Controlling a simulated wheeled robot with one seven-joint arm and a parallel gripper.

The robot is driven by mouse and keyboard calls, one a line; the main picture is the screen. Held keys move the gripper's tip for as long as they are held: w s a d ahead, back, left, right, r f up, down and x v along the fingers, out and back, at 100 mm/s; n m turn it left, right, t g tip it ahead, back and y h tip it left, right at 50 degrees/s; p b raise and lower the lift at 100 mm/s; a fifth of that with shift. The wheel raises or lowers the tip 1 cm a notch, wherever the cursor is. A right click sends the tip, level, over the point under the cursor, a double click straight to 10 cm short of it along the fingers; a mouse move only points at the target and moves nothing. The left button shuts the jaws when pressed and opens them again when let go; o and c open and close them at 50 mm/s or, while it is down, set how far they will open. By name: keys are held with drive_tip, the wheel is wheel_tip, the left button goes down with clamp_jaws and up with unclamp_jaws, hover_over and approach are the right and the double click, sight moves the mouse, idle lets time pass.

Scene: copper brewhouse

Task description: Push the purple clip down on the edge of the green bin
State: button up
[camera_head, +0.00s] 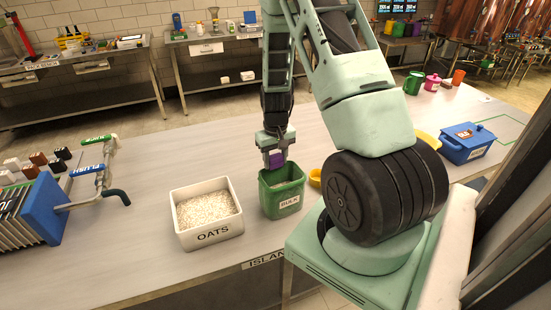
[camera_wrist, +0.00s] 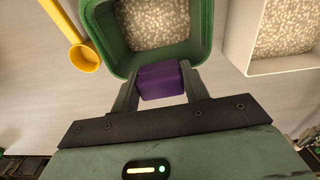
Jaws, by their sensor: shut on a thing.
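The green bin (camera_head: 283,201) with a BULK label stands on the island counter and holds pale grain. Its rim also shows in the wrist view (camera_wrist: 206,30). The purple clip (camera_head: 276,160) is between the fingers of my gripper (camera_head: 276,150), at the bin's far rim in the head view. In the wrist view my gripper (camera_wrist: 161,84) is shut on the purple clip (camera_wrist: 161,80), which lies at the bin's near rim. I cannot tell whether the clip touches the rim.
A white OATS box (camera_head: 208,229) stands just left of the bin. A yellow scoop (camera_wrist: 84,57) lies beside the bin, on the other side. A blue lidded box (camera_head: 467,146) is farther right. The counter (camera_head: 150,240) between the blue rack and OATS box is mostly clear.

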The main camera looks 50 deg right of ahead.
sight(275, 157)
drive_tip(key=shift+s+a+f, duration=0.15)
drive_tip(key=shift+s+f, duration=0.15)
drive_tip(key=shift+f, duration=0.1)
drive_tip(key=o, duration=0.9)
drive_tip(key=shift+o, duration=0.7)
drive_tip(key=shift+r, duration=0.3)
wheel_tip(275, 157, up, 18)
drive_tip(key=b, duration=0.3)
drive_tip(key=shift+w+f, duration=0.2)
drive_tip(key=a+f+n+y+b, duration=0.15)
drive_tip(key=a+n, duration=0.35)
drive_tip(key=a, duration=1.7)
drive_tip(key=s+a+f+n+b, duration=0.1)
drive_tip(key=s+a+n, duration=0.7)
drive_tip(key=s+a, duration=0.8)
drive_tip(key=shift+s+a+f+h+b, duration=0.35)
drive_tip(key=shift+a+b, duration=0.2)
drive_tip(key=shift+a, duration=0.55)
